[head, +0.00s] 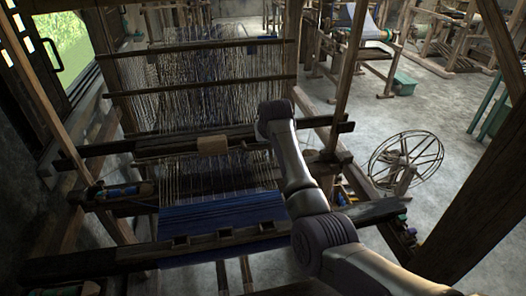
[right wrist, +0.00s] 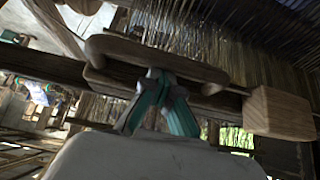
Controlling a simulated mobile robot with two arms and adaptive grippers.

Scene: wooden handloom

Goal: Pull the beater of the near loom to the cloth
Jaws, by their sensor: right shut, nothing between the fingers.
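The near loom's beater (head: 170,147) is a dark wooden beam across the warp threads in the head view, with a pale wooden block at its middle. It stands apart from the blue cloth (head: 222,212), with bare warp between them. My right arm reaches across the loom's right side to the beater's right part; its gripper is mostly hidden behind the wrist there. In the right wrist view my right gripper (right wrist: 160,76) has its teal fingers shut and empty, their tips close against a rounded wooden bar (right wrist: 155,55). I cannot tell whether they touch. My left gripper is not in view.
The wooden block (head: 212,144) shows left of my wrist. A front beam (head: 100,262) crosses below the cloth, and an upright post (head: 347,75) stands right of my arm. A spoked wheel (head: 408,160) stands on the floor at right. Other looms stand behind.

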